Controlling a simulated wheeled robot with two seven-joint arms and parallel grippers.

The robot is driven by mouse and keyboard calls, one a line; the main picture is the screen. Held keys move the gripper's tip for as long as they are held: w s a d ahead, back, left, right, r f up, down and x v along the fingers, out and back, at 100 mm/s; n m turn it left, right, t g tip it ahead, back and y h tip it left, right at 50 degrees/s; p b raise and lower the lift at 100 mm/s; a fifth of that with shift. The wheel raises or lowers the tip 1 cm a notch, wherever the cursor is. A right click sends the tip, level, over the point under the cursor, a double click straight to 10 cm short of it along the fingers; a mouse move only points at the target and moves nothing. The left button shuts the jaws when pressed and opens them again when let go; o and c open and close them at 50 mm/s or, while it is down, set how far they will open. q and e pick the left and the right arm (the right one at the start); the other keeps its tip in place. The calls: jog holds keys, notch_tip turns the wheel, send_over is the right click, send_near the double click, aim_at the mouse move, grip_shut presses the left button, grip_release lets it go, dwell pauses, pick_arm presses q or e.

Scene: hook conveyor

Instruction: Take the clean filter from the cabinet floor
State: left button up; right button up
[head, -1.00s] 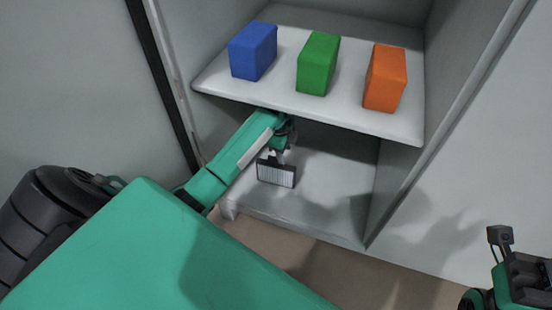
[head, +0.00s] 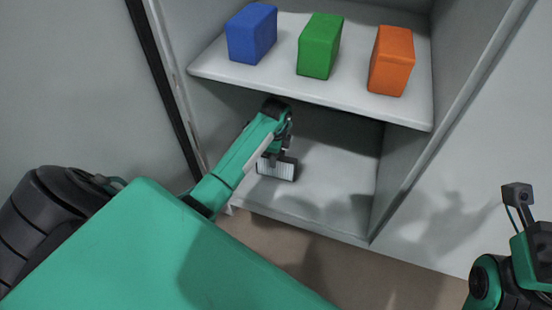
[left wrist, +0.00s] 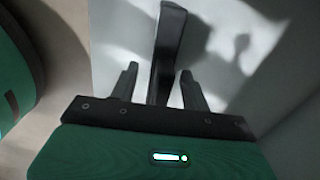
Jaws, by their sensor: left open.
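The clean filter (head: 276,170), a white pleated panel with a dark frame, stands upright on the cabinet floor (head: 335,195) under the shelf. My left gripper (head: 275,156) reaches down at the filter's upper edge; the arm partly hides that spot in the head view. In the left wrist view the dark top edge of the filter (left wrist: 169,45) runs between the two fingers of my left gripper (left wrist: 158,82). The fingers are open, with a visible gap on either side of it. My right gripper's fingers do not show; only part of that arm is at the lower right.
A shelf (head: 300,78) above my left arm bears a blue block (head: 251,35), a green block (head: 319,47) and an orange block (head: 391,62). The cabinet's right wall (head: 405,170) bounds the lower bay. The floor right of the filter is clear.

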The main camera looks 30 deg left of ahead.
pick_arm(q)
grip_shut()
jog(key=shift+r, duration=0.2)
dwell(0.3)
